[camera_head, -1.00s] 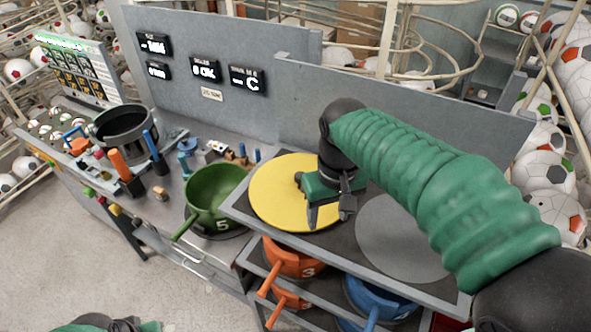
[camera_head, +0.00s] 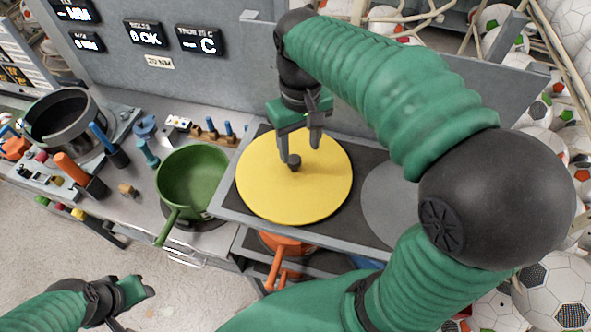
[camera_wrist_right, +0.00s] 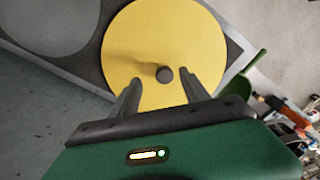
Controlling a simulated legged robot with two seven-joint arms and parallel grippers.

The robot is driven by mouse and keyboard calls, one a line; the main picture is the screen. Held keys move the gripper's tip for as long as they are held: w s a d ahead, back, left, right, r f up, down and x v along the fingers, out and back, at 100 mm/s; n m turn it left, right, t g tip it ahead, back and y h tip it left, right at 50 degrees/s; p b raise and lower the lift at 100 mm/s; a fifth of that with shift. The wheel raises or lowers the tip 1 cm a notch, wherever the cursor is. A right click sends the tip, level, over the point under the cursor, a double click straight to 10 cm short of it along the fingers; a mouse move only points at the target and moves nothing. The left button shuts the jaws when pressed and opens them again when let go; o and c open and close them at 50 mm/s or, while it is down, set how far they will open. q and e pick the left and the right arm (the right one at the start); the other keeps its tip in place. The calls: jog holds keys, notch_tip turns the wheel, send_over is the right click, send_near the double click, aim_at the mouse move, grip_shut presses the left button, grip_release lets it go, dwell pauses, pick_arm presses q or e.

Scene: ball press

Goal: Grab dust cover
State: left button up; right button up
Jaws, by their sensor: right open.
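The dust cover looks to be the flat yellow disc (camera_head: 270,196) with a small dark knob (camera_head: 294,163) at its middle. It lies on the dark top of a shelf unit. My right gripper (camera_head: 300,150) is over the disc, its two fingers apart and empty, pointing down near the knob. In the right wrist view the knob (camera_wrist_right: 164,74) shows between the spread fingers (camera_wrist_right: 162,82), a little beyond their tips; contact cannot be told. My left gripper (camera_head: 132,304) is low at the left, far from the disc, its jaws unclear.
A grey disc (camera_head: 385,208) lies right of the yellow one. A green pot (camera_head: 192,180) stands to the left, and an orange pot (camera_head: 283,243) sits on the shelf below. A grey panel (camera_head: 215,85) rises behind. A black pot (camera_head: 62,125) and tools crowd the left bench.

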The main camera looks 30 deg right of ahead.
aim_at(294, 159)
jog(key=shift+w+a+f, duration=0.1)
jog(key=shift+w+f, duration=0.8)
jog(key=shift+f, duration=0.3)
jog(key=f, duration=0.3)
jog(key=shift+s+a+f+p, duration=0.1)
jog(key=shift+a+f+p, duration=0.1)
jog(key=shift+f+p, duration=0.2)
jog(key=shift+s+f, duration=0.1)
jog(key=shift+s, duration=0.1)
jog(key=shift+w+f, duration=0.1)
jog(key=shift+w, duration=0.15)
jog(key=c, duration=1)
pick_arm(q)
jog(key=shift+w+r, duration=0.3)
jog(key=shift+w, duration=0.1)
pick_arm(e)
jog(key=shift+s, duration=0.1)
grip_shut()
pick_arm(q)
jog(key=shift+w, duration=0.1)
